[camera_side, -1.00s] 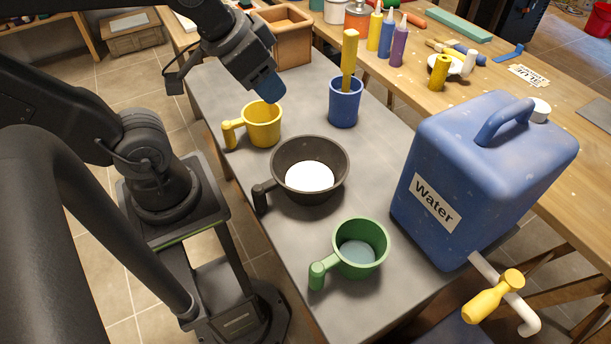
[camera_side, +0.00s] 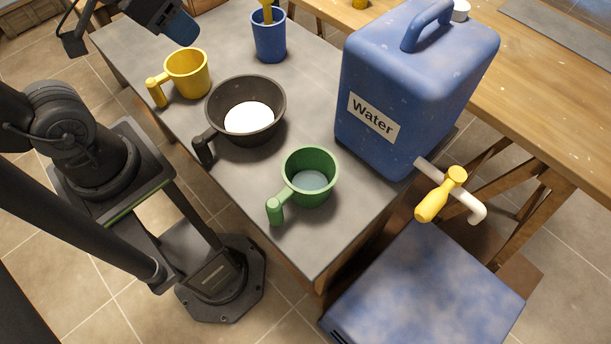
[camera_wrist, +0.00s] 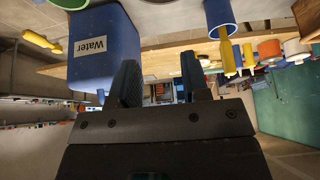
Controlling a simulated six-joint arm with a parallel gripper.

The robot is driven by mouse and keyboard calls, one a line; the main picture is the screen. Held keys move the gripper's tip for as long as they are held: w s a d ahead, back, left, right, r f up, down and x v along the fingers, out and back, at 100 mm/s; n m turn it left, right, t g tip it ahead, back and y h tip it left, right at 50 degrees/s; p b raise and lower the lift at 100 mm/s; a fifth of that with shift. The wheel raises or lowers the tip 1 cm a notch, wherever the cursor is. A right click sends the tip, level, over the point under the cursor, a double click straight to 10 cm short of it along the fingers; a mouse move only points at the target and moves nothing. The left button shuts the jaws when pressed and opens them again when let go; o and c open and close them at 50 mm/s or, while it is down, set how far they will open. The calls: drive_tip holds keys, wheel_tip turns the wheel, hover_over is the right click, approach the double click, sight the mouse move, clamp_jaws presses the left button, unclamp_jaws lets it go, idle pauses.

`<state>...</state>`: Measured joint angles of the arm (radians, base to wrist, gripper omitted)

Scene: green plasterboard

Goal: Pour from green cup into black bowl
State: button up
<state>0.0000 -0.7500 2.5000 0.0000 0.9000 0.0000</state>
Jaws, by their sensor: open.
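The green cup (camera_side: 318,160) stands upright at the front of the grey table in the side view, its handle toward the lower left. Pale bluish content (camera_side: 310,182) shows inside it. The black bowl (camera_side: 245,90) sits behind and left of it, with a handle at its left and a white mass (camera_side: 250,117) inside. My gripper (camera_wrist: 160,82) is open and empty in the wrist view. In the side view it is at the top left, partly cut off, above and behind the yellow cup and away from the green cup.
A yellow cup (camera_side: 187,75) and a blue cup (camera_side: 269,38) holding a yellow item stand behind the bowl. A large blue water container (camera_side: 410,90) with a yellow-handled tap (camera_side: 441,194) stands right of the green cup. The table's front corner is bare.

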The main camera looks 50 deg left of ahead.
idle(0.3)
drive_tip(key=o, duration=0.3)
drive_tip(key=g, duration=0.6)
approach(272, 203)
drive_tip(key=shift+n, duration=0.3)
wheel_tip(272, 203, down, 13)
drive_tip(key=shift+s+r, duration=0.1)
drive_tip(key=shift+s, duration=0.05)
